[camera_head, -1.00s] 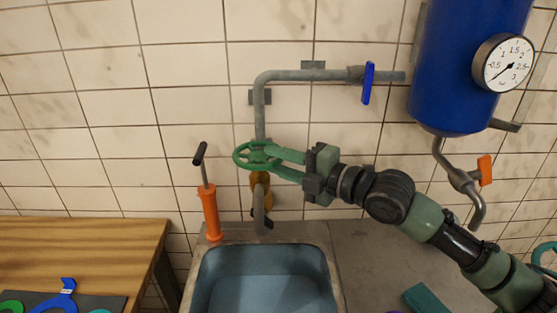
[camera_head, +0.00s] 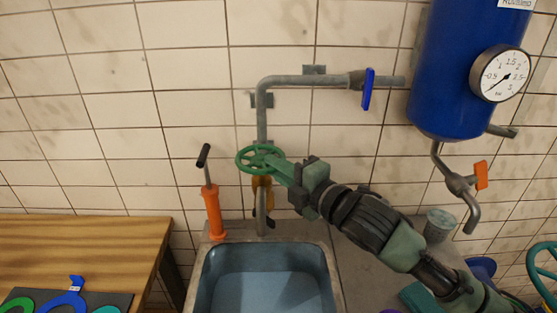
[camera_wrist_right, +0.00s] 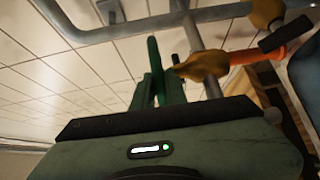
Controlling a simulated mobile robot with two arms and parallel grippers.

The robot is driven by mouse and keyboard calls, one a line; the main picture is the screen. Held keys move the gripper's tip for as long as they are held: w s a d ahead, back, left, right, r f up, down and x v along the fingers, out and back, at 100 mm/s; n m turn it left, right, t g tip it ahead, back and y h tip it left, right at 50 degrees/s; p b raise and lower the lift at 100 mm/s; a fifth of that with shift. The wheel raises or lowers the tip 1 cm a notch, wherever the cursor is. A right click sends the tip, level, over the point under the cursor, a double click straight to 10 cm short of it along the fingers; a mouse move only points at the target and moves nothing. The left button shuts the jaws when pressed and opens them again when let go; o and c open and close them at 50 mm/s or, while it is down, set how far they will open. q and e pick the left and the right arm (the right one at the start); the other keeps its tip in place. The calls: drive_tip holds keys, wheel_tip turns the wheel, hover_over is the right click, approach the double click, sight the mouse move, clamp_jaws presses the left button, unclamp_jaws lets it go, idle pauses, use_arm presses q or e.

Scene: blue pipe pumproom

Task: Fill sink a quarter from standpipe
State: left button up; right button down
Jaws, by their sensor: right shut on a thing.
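The standpipe is a grey pipe (camera_head: 262,115) on the tiled wall. It carries a green handwheel (camera_head: 247,152) over a yellow-brown valve body (camera_head: 260,188), and this valve body also shows in the wrist view (camera_wrist_right: 203,66). A grey spout (camera_head: 261,218) drops behind the sink's back rim. The sink (camera_head: 325,258) has a blue-grey basin; I cannot tell how much water is in it. My right gripper (camera_head: 277,168) is shut on the handwheel from the right. Its green fingers (camera_wrist_right: 160,75) rise in the wrist view. My left gripper is not in view.
An orange hand pump (camera_head: 213,213) stands left of the spout. A blue tank (camera_head: 450,80) with a gauge (camera_head: 499,74) and an orange-handled tap (camera_head: 480,175) hangs at right. A blue lever (camera_head: 368,90) sits on the upper pipe. A wooden table (camera_head: 80,245) is at left.

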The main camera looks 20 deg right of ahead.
drive_tip(key=shift+s+a+r+m+t+h+p, duration=0.1)
drive_tip(key=shift+a+m+t+h+p, duration=0.2)
drive_tip(key=shift+m+h, duration=0.4)
drive_tip(key=shift+s+a+m+t+h+p, duration=0.1)
drive_tip(key=shift+a+m+t+h+p, duration=0.15)
drive_tip(key=shift+m+h, duration=0.45)
drive_tip(key=shift+a+m+h+p, duration=0.15)
drive_tip(key=shift+m+h+p, duration=0.25)
drive_tip(key=shift+h, duration=0.9)
drive_tip(key=c, duration=1.4)
unclamp_jaws()
drive_tip(key=shift+a, duration=0.1)
drive_tip(key=shift+c, duration=0.2)
drive_tip(key=shift+s, duration=0.15)
